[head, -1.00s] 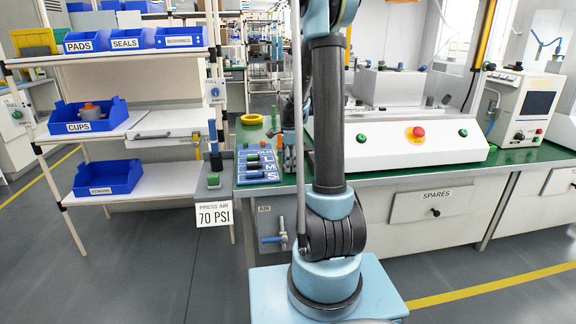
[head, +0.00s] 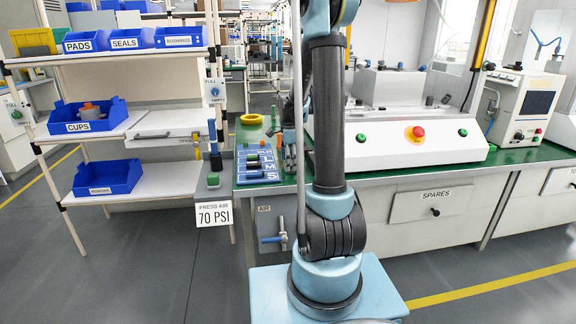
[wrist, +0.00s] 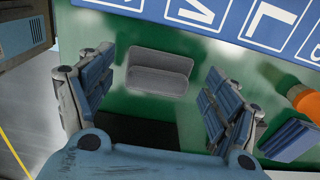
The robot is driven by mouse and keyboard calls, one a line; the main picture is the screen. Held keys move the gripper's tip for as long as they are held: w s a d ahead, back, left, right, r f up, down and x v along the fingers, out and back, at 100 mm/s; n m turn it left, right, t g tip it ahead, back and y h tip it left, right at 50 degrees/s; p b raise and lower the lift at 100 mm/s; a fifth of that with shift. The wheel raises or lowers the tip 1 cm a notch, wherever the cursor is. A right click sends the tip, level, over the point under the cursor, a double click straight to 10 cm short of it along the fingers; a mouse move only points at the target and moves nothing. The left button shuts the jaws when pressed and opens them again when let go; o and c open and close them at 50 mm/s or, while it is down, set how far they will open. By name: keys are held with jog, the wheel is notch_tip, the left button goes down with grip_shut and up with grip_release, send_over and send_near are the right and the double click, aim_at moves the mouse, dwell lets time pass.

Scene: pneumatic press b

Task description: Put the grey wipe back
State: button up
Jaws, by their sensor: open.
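The grey wipe (wrist: 158,75) looks like a small folded grey pad on the green bench top in the wrist view. It lies near the lettered blue board (wrist: 225,16). My gripper (wrist: 157,88) is open, with one blue-padded finger on each side of the wipe and visible gaps between. It holds nothing. Whether the fingertips are at the wipe's height or above it, I cannot tell. In the head view my arm hides most of the gripper and the wipe cannot be made out.
A blue block (wrist: 291,139) and an orange round part (wrist: 307,102) stand right of the gripper. A dark rectangular patch (wrist: 140,130) lies below the wipe in the wrist view. The white press panel (head: 400,142) stands right of my arm; shelves with blue bins (head: 110,178) are left.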

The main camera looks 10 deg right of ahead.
notch_tip(320, 180, up, 11)
jog(key=s+r+n, duration=0.2)
jog(key=s+n, duration=0.3)
jog(key=s, duration=0.6)
jog(key=s+f+n+t, duration=0.1)
jog(key=s+f+n, duration=0.4)
jog(key=s, duration=0.7)
jog(key=s+f+n+t, duration=0.1)
jog(key=s+f+n, duration=0.5)
jog(key=s, duration=0.5)
jog(key=shift+s+d+n, duration=0.35)
jog(key=shift+s+n, duration=0.05)
jog(key=shift+n, duration=0.7)
